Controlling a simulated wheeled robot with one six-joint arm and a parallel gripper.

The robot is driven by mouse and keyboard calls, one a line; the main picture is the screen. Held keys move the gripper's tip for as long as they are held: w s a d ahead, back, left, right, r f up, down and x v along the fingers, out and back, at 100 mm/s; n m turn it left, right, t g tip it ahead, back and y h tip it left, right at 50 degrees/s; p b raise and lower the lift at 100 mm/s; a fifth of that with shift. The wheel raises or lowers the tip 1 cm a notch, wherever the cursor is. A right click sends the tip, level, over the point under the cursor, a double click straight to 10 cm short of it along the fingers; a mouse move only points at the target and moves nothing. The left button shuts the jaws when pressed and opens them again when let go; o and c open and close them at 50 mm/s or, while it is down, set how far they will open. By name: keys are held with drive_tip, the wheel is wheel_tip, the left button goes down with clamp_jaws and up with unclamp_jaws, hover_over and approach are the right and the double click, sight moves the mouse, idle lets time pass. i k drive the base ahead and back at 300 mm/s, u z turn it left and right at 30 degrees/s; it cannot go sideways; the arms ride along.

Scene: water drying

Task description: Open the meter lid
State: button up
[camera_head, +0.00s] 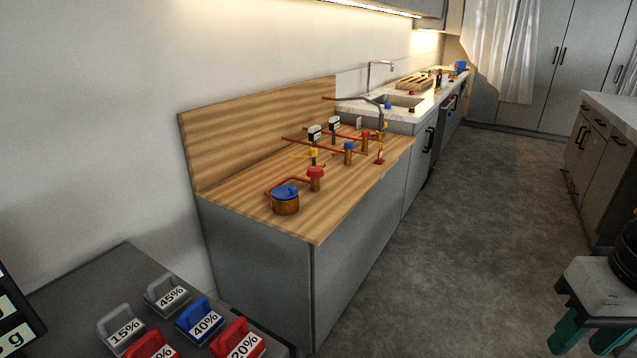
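The meter (285,207) is a round brass-coloured body at the front left of the wooden counter. Its blue lid (287,192) lies over its top and looks shut. A copper pipe joins it at the back. My gripper (587,346) is at the bottom right edge, partly cut off by the frame. It has a pale block and teal fingers that stand apart, with nothing seen between them. It is well away from the meter.
A red-capped fitting (316,178) stands close right of the meter, with several valves and pipes behind it. A grey surface (85,290) with coloured percentage-labelled weights is at lower left. A sink (398,100) lies further back. The floor (470,220) beside the wooden counter (335,212) is clear.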

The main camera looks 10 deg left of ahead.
sight(281, 192)
drive_tip(key=i, duration=0.95)
drive_tip(key=u, duration=1.45)
